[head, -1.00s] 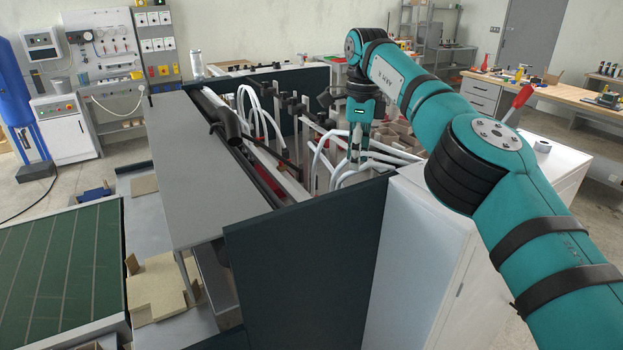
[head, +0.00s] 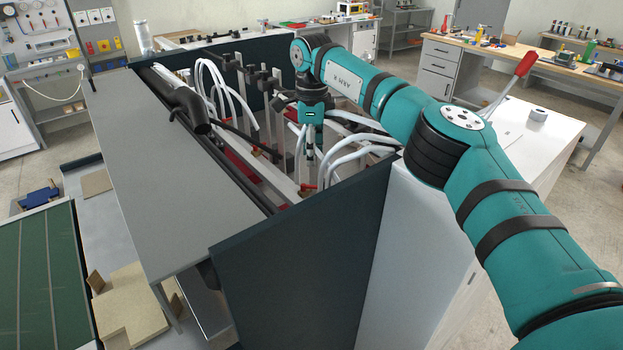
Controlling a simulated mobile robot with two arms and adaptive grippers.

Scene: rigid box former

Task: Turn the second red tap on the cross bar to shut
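Two small red taps show inside the box former, on the pale cross bar (head: 272,172). One tap (head: 257,153) is farther back; the other tap (head: 306,188) is nearer, at the front end of the bar. I cannot tell from this view which is the second tap or how their handles are turned. My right gripper (head: 309,160) points down into the machine among white hoses, above and slightly behind the nearer tap in the picture. Its fingers look narrow and close together, but are too small to tell whether they are open or shut. My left gripper is out of view.
White hoses (head: 350,142) curve on both sides of my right gripper. A dark panel (head: 300,255) walls the front of the machine. A black pipe (head: 187,105) lies along the grey top (head: 150,165). A red-handled lever (head: 525,63) stands at the right.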

